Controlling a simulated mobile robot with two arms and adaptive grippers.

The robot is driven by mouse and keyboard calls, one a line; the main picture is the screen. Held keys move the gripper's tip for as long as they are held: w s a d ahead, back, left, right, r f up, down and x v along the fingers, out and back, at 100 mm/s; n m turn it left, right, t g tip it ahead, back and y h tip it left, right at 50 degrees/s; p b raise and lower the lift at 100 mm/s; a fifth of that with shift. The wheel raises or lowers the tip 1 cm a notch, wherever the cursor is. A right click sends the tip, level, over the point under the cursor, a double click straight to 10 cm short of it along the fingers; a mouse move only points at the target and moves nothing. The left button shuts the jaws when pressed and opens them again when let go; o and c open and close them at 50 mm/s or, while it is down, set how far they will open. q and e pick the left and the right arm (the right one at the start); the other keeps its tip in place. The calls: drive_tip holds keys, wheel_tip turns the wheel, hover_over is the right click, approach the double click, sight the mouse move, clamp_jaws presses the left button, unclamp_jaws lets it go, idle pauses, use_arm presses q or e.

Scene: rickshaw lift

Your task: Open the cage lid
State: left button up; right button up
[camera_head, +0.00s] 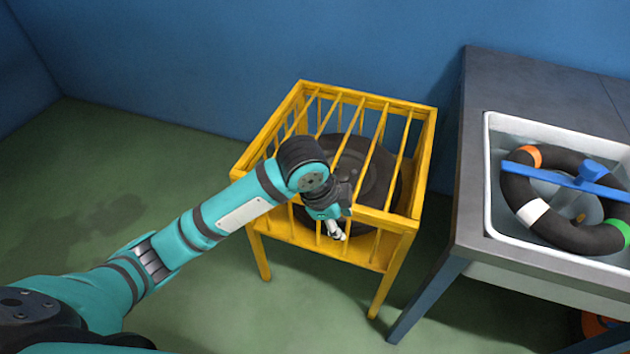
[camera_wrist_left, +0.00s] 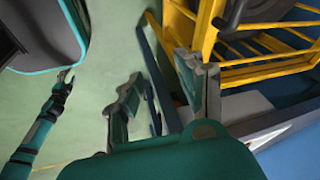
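The yellow cage (camera_head: 392,264) stands on the floor against the blue wall. Its lid of slanting yellow bars (camera_head: 399,146) lies flat across the top, in the shut position. A dark round wheel (camera_head: 365,160) is inside it. My left gripper (camera_head: 335,228) is at the cage's front top edge, with its light fingertips pointing down. In the left wrist view its two fingers (camera_wrist_left: 162,100) are apart with nothing clearly between them, and the yellow cage frame (camera_wrist_left: 190,25) is beside the right-hand finger. Whether they touch is unclear. My right gripper (camera_wrist_left: 64,78) appears small in that view.
A grey table (camera_head: 530,85) with blue legs stands close to the cage's right side. Its white basin (camera_head: 488,185) holds a dark ring with coloured bands and a blue bar (camera_head: 560,176). The green floor (camera_head: 90,190) left of the cage is clear.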

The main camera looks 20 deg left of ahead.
use_arm(q)
drive_tip(key=w+a+r+m+y, duration=0.3)
drive_tip(key=w+a+r, duration=0.6)
drive_tip(key=r, duration=0.3)
drive_tip(key=shift+g, duration=0.3)
drive_tip(key=w+f, duration=0.1)
drive_tip(key=f, duration=0.4)
drive_tip(key=w+f, duration=0.1)
drive_tip(key=f, duration=0.5)
drive_tip(key=w+f+b, duration=0.1)
drive_tip(key=f, duration=0.4)
drive_tip(key=shift+f, duration=0.25)
clamp_jaws()
